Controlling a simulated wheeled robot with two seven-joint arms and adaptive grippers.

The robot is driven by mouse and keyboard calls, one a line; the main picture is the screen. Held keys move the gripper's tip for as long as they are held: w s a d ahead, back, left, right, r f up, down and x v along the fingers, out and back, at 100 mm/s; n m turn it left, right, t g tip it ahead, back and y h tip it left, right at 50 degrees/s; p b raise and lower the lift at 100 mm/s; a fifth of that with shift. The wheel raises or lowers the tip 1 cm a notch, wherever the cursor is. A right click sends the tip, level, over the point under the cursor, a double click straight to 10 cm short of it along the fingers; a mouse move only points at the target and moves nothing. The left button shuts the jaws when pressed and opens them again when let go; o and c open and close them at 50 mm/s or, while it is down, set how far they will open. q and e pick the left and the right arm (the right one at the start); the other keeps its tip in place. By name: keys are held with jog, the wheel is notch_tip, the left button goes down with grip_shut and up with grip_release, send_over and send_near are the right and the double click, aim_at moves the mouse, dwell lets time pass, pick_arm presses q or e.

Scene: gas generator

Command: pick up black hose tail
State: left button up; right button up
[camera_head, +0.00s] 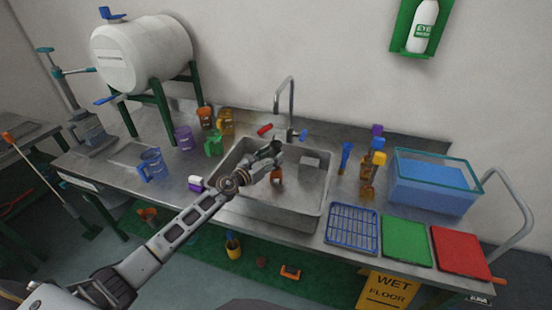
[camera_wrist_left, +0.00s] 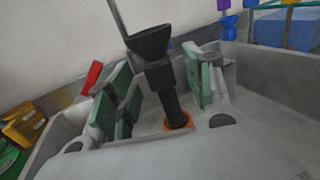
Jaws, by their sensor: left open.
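A black hose tail (camera_wrist_left: 162,80) stands upright, slightly tilted, in the sink (camera_head: 307,191). It has a wide cup-like top and a narrower stem, and an orange ring (camera_wrist_left: 180,122) is around its foot. In the head view an orange part (camera_head: 277,175) shows just below my gripper, and the black part is mostly hidden by the gripper. My left gripper (camera_head: 272,155) is over the sink and open. In the left wrist view its green-padded fingers stand on either side of the black piece, with a gap visible on the left. My right gripper is not in view.
A faucet (camera_head: 291,105) rises behind the sink. A red piece (camera_head: 265,129) lies on the back rim. Coloured bottles and jugs stand on the left, and a blue rack (camera_head: 352,228), green board (camera_head: 406,241) and red board (camera_head: 460,252) lie on the right.

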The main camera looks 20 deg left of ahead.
pick_arm(q)
jog(key=shift+x, duration=1.3)
grip_shut()
